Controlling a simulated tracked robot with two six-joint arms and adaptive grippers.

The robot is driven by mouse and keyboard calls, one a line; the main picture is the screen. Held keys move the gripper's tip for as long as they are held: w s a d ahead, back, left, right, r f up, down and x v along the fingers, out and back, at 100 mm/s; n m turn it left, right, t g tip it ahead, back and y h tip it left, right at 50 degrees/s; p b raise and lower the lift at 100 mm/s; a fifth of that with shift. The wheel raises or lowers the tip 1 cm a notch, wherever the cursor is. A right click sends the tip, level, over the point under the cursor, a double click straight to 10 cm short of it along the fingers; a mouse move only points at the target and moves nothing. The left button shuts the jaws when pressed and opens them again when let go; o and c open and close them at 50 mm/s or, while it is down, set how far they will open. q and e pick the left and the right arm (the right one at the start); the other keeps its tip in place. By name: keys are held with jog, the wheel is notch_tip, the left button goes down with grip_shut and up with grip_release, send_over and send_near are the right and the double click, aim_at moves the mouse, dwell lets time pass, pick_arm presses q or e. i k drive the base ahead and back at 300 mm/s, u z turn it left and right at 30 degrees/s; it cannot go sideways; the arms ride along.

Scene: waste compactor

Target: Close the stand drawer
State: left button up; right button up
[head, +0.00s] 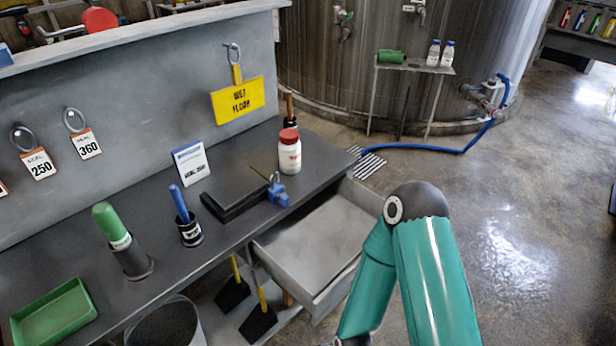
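The stand drawer (321,247) is a grey, shallow box under the right part of the dark-topped stand (255,160). It is pulled out toward the front right, and the part of its inside that shows looks empty. My teal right arm stands in front of the drawer's right side and hides part of its front and right edge. The arm bends at a dark joint and runs down out of the bottom of the picture. My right gripper is not in view. No part of my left arm or gripper shows.
On the stand top are a white bottle with a red cap (289,152), a black box (236,192), a blue padlock (278,191), a cup (190,231) and a green tray (53,314). Brushes (258,322) stand below, left of the drawer. Open floor (520,220) lies right.

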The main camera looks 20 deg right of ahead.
aim_at(314, 253)
jog(key=u, duration=1.5)
jog(key=i, duration=0.15)
jog(key=z, duration=3.1)
jog(key=k, duration=1.15)
jog(key=u, duration=0.5)
jog(key=i, duration=1)
jog(key=z, duration=0.05)
